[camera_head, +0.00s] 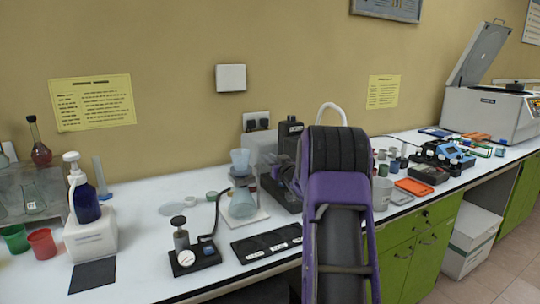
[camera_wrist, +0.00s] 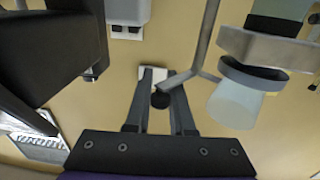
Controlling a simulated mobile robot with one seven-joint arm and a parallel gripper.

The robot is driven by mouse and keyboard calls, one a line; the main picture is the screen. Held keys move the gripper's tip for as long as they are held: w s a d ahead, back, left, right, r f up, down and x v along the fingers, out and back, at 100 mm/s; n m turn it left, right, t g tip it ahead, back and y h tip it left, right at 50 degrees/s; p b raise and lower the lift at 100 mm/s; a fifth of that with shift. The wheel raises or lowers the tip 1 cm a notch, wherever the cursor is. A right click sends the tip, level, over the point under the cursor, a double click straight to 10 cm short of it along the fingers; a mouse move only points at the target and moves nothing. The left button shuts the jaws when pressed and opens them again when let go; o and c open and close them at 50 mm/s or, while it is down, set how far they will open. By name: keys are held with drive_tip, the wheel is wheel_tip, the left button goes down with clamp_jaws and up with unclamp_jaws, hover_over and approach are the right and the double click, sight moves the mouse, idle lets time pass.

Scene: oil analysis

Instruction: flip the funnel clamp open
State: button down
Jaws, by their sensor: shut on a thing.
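In the wrist view, my gripper (camera_wrist: 162,84) has its two dark fingers closed around the round black knob (camera_wrist: 160,100) of a thin grey metal handle. The handle (camera_wrist: 208,40) forks like a Y beside the funnel assembly. The pale translucent funnel cup (camera_wrist: 234,104) has a black collar, and a grey metal clamp body (camera_wrist: 268,48) sits against it. In the head view, the funnel (camera_head: 240,158) stands on the glass flask (camera_head: 242,204). My arm covers the gripper there, and the clamp is too small to make out.
A dark pump-like machine (camera_head: 284,178) stands right of the flask. A gauge device (camera_head: 192,257) with a hose and a black panel (camera_head: 266,243) lie in front. A blue dispenser bottle (camera_head: 85,203) stands left. The white bench between has free room (camera_head: 135,240).

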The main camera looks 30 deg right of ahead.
drive_tip(key=shift+w+d+n+g+y+p, duration=0.1)
drive_tip(key=shift+w+n+g+y+p, duration=0.2)
drive_tip(key=shift+n+y+p, duration=0.8)
drive_tip(key=shift+w+a+n+g+y+p, duration=0.1)
drive_tip(key=shift+w+n+y+p, duration=0.45)
drive_tip(key=shift+y+p, duration=0.9)
drive_tip(key=shift+w+d+n+g+y+p, duration=0.1)
drive_tip(key=shift+w+n+g+y+p, duration=0.1)
drive_tip(key=shift+n+y+p, duration=1.1)
drive_tip(key=shift+y, duration=0.55)
drive_tip(key=c, duration=0.8)
unclamp_jaws()
drive_tip(key=b+v, duration=0.1)
drive_tip(key=v, duration=1.6)
drive_tip(key=shift+s, duration=0.25)
drive_tip(key=shift+r, duration=0.15)
